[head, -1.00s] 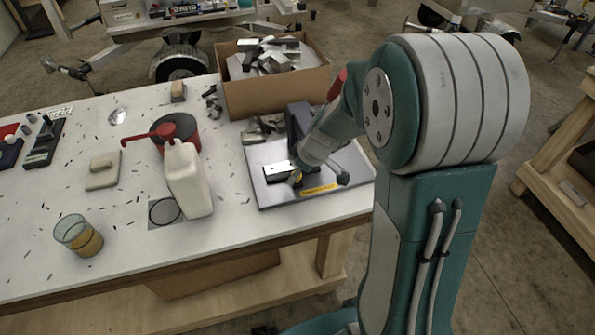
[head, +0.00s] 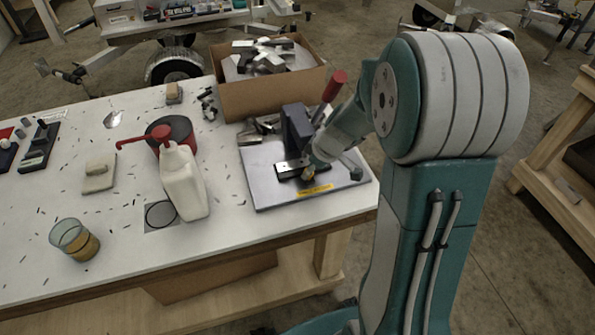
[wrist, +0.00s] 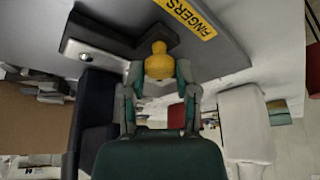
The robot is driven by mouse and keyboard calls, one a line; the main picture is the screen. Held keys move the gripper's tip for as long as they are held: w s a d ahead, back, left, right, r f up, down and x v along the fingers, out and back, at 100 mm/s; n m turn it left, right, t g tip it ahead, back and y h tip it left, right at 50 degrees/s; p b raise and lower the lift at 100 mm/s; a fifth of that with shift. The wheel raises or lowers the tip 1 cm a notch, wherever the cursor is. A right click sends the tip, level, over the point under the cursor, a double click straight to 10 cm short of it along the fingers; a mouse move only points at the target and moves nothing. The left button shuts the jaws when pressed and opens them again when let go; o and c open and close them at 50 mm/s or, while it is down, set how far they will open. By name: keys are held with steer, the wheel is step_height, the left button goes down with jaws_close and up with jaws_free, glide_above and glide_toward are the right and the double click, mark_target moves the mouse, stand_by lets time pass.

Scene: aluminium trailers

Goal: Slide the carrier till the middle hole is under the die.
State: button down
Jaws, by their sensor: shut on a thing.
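The carrier (head: 286,169) is a dark slide with a bright metal strip, lying on the grey base plate (head: 262,190) of a press. Its metal strip, with a small hole near the end, shows at the upper left of the wrist view (wrist: 95,52). My gripper (wrist: 159,73) is shut on the carrier's yellow knob (wrist: 159,60), one finger on each side. In the head view my gripper (head: 312,166) is low beside the press column (head: 296,128). The die and the middle hole cannot be made out, so their alignment cannot be told.
The press lever has a red handle (head: 334,86) next to my arm. A box of metal pieces (head: 270,95) stands behind the press. A white pump bottle (head: 184,185), a dark red-rimmed container (head: 181,130) and a glass (head: 75,240) stand to the left.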

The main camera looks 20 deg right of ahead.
steer(key=shift+d+f, duration=0.1)
steer(key=shift+d, duration=0.35)
steer(key=shift+c, duration=1.9)
jaws_free()
steer(key=v, duration=1.2)
steer(key=shift+a, duration=0.15)
